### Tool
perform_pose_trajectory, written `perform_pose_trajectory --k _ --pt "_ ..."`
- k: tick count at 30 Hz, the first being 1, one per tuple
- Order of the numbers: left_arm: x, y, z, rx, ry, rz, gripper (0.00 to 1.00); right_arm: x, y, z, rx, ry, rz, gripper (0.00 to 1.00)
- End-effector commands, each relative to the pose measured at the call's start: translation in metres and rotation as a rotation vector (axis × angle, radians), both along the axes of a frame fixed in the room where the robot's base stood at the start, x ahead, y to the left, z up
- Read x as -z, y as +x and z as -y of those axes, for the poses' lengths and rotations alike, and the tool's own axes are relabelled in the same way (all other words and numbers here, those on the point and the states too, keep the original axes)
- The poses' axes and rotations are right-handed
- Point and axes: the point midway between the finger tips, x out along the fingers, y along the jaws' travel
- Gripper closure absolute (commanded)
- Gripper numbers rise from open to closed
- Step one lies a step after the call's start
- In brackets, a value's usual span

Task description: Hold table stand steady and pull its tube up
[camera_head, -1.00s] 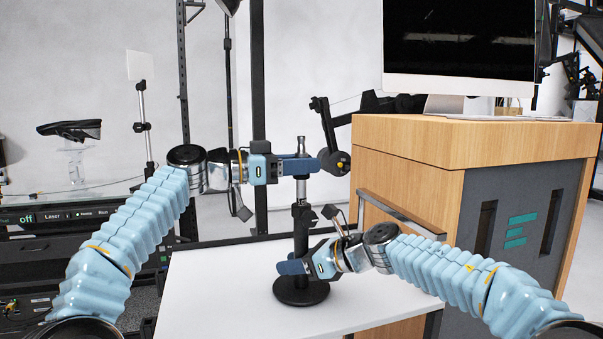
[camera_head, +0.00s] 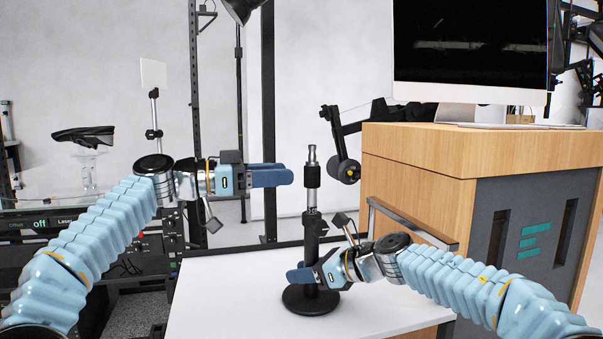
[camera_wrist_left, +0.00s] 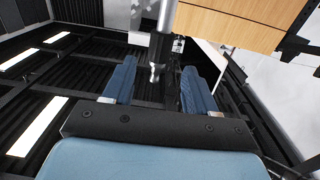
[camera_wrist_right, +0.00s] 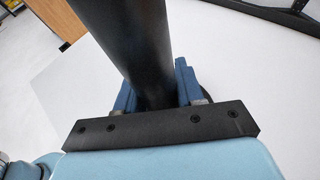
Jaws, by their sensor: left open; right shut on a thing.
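The black table stand (camera_head: 311,235) stands upright on its round base on the white table in the head view. The tube's tip (camera_wrist_left: 154,74) shows beyond the open fingers in the left wrist view. My right gripper (camera_head: 303,275) is shut around the stand's lower column just above the base. The black column (camera_wrist_right: 145,60) fills the space between its fingers in the right wrist view.
The white table (camera_head: 240,300) has bare room left of the base. A wooden cabinet (camera_head: 415,160) with a monitor (camera_head: 470,45) stands close on the right. A black jointed arm (camera_head: 345,150) is behind the tube. Dark rack posts (camera_head: 268,120) stand behind.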

Motion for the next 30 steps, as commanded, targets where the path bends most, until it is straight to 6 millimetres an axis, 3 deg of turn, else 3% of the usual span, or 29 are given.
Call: perform_pose_trajectory --k 3,7,20,21,27,30 --pt "0.0 -0.007 -0.024 -0.003 -0.001 0.0 0.43 0.001 0.0 0.0 -0.001 0.0 -0.002 1.0" --pt "0.0 -0.011 -0.039 -0.002 -0.001 0.0 0.43 0.001 0.0 0.0 -0.001 0.0 -0.002 1.0" --pt "0.0 -0.014 -0.045 0.001 -0.001 0.0 0.43 0.0 0.0 0.0 0.0 -0.001 0.0 1.0" --pt "0.0 -0.014 -0.045 0.001 -0.001 0.0 0.43 0.0 0.0 0.0 0.0 -0.001 0.0 0.61" --pt "0.0 -0.014 -0.045 0.001 -0.001 0.0 0.43 0.0 0.0 0.0 0.0 -0.001 0.0 0.33" --pt "0.0 -0.014 -0.045 0.001 -0.001 0.0 0.43 0.0 0.0 0.0 0.0 0.0 0.0 0.33"
